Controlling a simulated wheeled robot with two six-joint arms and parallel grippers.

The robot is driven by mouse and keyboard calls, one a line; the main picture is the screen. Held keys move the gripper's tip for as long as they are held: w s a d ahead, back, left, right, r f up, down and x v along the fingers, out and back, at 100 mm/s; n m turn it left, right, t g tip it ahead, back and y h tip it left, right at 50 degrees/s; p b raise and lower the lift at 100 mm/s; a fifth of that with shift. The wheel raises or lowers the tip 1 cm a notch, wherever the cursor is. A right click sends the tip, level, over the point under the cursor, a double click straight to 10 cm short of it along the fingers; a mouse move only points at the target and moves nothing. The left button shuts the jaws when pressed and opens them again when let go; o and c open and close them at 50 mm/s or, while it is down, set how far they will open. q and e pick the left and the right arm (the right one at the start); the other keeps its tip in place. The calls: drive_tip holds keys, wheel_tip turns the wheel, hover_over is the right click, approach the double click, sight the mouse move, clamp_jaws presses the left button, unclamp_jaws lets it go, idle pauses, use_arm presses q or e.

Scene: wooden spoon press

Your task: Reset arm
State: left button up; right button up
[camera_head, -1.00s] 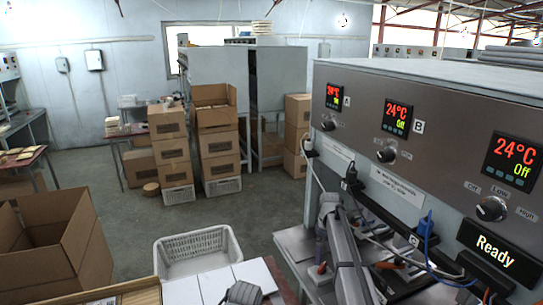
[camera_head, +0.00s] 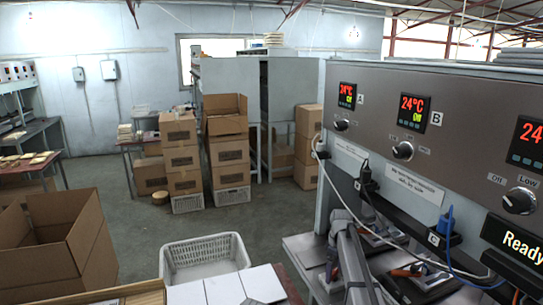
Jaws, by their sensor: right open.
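The press control panel (camera_head: 440,125) fills the right side, with displays marked A (camera_head: 347,96) and B (camera_head: 413,111); B reads 24°C in red. A third display is cut by the right edge. A black sign (camera_head: 518,243) shows "Ready". My right arm rises from the bottom, in front of the press bench. My right gripper (camera_head: 332,266) is small and partly hidden by the arm, at the left end of the bench; it is open and I see nothing in it. My left gripper is out of view.
A white basket (camera_head: 203,259) stands beside white boards (camera_head: 226,287) at the bottom middle. An open carton (camera_head: 52,240) is at left. Stacked cartons (camera_head: 228,150) stand farther back. Cables with a blue plug (camera_head: 449,222) hang along the panel. The grey floor between is clear.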

sight(334, 272)
wheel_tip(334, 272, up, 8)
drive_tip(key=p, duration=0.7)
drive_tip(key=shift+p, duration=0.4)
wheel_tip(334, 272, down, 9)
drive_tip(key=b, duration=0.9)
drive_tip(key=shift+r+m+p, duration=0.45)
drive_tip(key=shift+m+p, duration=0.05)
drive_tip(key=m, duration=0.5)
drive_tip(key=shift+m, duration=0.4)
drive_tip(key=m, duration=0.5)
drive_tip(key=shift+r+p, duration=0.7)
drive_tip(key=shift+r, duration=0.05)
